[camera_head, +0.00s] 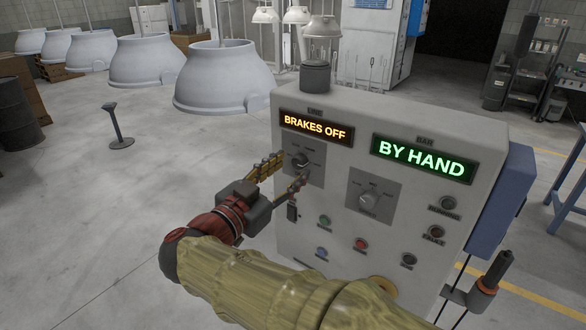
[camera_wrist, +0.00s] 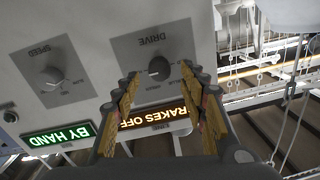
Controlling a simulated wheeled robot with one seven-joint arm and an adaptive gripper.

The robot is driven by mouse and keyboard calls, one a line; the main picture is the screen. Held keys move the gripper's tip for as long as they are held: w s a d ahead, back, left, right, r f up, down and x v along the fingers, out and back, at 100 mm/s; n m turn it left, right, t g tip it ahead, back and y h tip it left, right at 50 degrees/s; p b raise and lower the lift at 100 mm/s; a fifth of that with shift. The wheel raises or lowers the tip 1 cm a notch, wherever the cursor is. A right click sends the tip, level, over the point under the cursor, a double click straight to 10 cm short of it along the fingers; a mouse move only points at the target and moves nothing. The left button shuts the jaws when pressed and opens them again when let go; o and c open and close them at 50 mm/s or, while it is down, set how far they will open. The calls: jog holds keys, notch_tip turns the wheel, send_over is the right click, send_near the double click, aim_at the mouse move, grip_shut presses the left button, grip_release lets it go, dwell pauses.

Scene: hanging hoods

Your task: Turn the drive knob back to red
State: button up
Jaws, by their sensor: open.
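The drive knob (camera_head: 300,160) is a small dark knob on a grey plate on the control box's sloped face. In the wrist view the drive knob (camera_wrist: 158,69) shows upside down below its DRIVE label, with a pale mark at its edge; I cannot read which colour it points to. My gripper (camera_head: 287,173) is open at the plate, its yellow-padded fingers on either side of the knob. In the wrist view my gripper (camera_wrist: 163,80) has the knob between its fingertips, with gaps to both. Nothing is held.
An amber BRAKES OFF display (camera_head: 315,127) sits above the drive plate. A green BY HAND display (camera_head: 424,158) is to its right, above the speed knob (camera_head: 369,200). Coloured buttons (camera_head: 360,244) lie lower on the control box (camera_head: 440,110). Grey hoods (camera_head: 222,80) hang behind.

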aim_at(300, 162)
jog(key=shift+x, duration=1.2)
jog(key=shift+c, duration=1.2)
grip_shut()
